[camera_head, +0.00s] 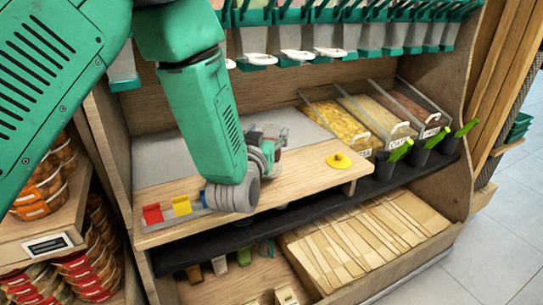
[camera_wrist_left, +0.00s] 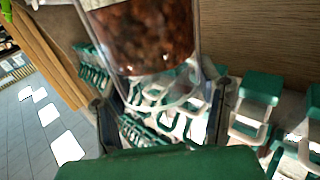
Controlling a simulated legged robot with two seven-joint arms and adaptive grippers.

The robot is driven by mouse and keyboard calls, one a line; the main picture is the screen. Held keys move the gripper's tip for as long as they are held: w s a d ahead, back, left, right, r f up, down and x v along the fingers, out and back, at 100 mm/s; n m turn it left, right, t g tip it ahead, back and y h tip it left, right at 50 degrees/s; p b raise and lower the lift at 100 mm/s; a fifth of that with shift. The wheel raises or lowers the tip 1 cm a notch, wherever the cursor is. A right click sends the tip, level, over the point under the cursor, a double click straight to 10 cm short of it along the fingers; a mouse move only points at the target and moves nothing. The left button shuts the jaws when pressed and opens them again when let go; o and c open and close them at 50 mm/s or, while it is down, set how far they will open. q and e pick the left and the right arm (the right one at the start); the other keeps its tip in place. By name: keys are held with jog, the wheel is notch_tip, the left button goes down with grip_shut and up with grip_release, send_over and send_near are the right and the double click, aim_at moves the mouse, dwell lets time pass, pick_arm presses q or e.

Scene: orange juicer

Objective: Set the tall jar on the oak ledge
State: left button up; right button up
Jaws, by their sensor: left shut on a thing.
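The tall jar (camera_wrist_left: 150,35) is clear with dark brown contents. It fills the upper middle of the left wrist view, between the two fingers of my left gripper (camera_wrist_left: 160,112). The gripper is shut on it at its clear end; its far end is cut off by the frame. In the head view, my left gripper (camera_head: 268,143) is over the oak ledge (camera_head: 298,176), near its middle. The jar is mostly hidden there by my wrist, so I cannot tell whether it touches the ledge. My right gripper is not in view.
A yellow knobbed disc (camera_head: 338,160) lies on the ledge's right. Red (camera_head: 152,214) and yellow (camera_head: 181,206) pieces stand at its left. Clear food bins (camera_head: 340,122) and black cups with green handles (camera_head: 390,160) are to the right. A row of dispensers (camera_head: 330,40) hangs above.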

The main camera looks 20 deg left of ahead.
pick_arm(q)
jog(key=shift+f+b, duration=0.7)
jog(key=shift+f, duration=1.3)
jog(key=shift+r, duration=0.1)
jog(key=o, duration=1.7)
jog(key=shift+s, duration=0.1)
jog(key=s+d+p, duration=0.2)
jog(key=s, duration=0.9)
jog(key=shift+s, duration=0.4)
